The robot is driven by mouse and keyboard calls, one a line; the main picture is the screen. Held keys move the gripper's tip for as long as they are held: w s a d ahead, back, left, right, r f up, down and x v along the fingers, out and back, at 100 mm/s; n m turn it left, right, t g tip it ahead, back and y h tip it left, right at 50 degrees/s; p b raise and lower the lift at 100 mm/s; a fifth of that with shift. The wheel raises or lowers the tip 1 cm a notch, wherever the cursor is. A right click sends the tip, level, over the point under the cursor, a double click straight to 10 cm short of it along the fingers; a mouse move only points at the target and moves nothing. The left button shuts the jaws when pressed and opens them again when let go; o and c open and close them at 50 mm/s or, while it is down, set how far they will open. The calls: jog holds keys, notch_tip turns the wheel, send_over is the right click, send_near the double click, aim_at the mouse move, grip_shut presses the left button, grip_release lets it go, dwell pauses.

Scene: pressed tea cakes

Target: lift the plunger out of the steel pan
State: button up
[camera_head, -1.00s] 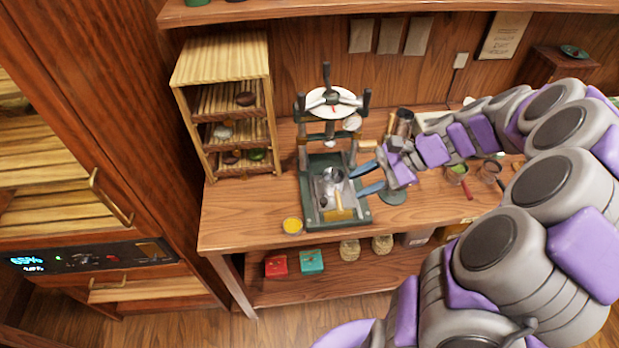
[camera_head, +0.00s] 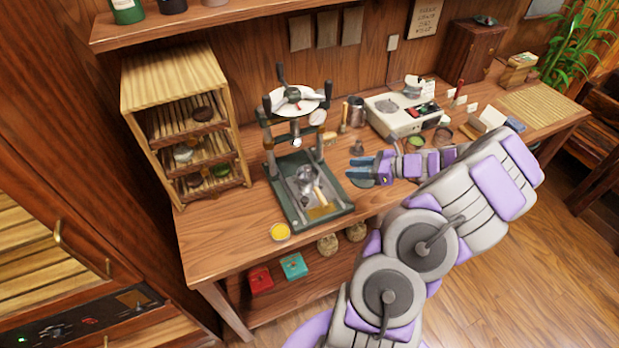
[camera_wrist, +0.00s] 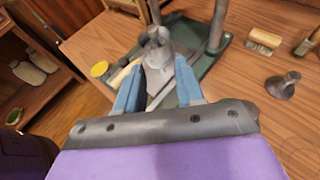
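A green press (camera_head: 297,103) stands on the wooden table with a steel tray in its base. On the tray, a grey steel pan with a knobbed plunger (camera_head: 308,177) stands upright in it, beside a wooden handle (camera_head: 321,197). The wrist view shows this grey knobbed piece (camera_wrist: 158,48) beyond my fingers; where plunger and pan part is unclear. My gripper (camera_head: 356,168) is just right of the press base. Its blue fingers are apart in the wrist view (camera_wrist: 160,90), with nothing clearly held between them. A separate small metal knobbed piece (camera_wrist: 283,84) stands on the table to the right.
A yellow dish (camera_head: 280,232) is at the press's front left corner. A wooden rack (camera_head: 185,120) stands left. A jug (camera_head: 356,112), a white appliance (camera_head: 390,113) and a brush (camera_wrist: 263,42) are behind and right. The press's upright posts rise close to the pan.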

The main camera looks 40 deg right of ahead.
jog(key=b, duration=0.1)
send_near(309, 171)
jog(key=w+a, duration=0.1)
jog(key=w+f, duration=0.1)
jog(key=w+f+b, duration=0.1)
jog(key=shift+w+d+f, duration=0.15)
jog(key=shift+w, duration=0.2)
jog(key=shift+w+d+f, duration=0.15)
jog(key=shift+w+f, duration=0.1)
jog(key=shift+w, duration=0.05)
jog(key=w+a, duration=0.1)
jog(key=w+a+b, duration=0.1)
jog(key=a, duration=0.1)
jog(key=w+a+b, duration=0.1)
jog(key=shift+w+a+f, duration=0.25)
jog(key=shift+f, duration=0.15)
jog(key=shift+d+f, duration=0.1)
jog(key=shift+d, duration=0.5)
jog(key=shift+c, duration=0.4)
jog(key=shift+d, duration=0.15)
jog(key=shift+c, duration=0.7)
jog(key=shift+s+a, duration=0.1)
jog(key=shift+a, duration=0.2)
jog(key=c, duration=0.4)
jog(key=shift+d, duration=0.1)
grip_shut()
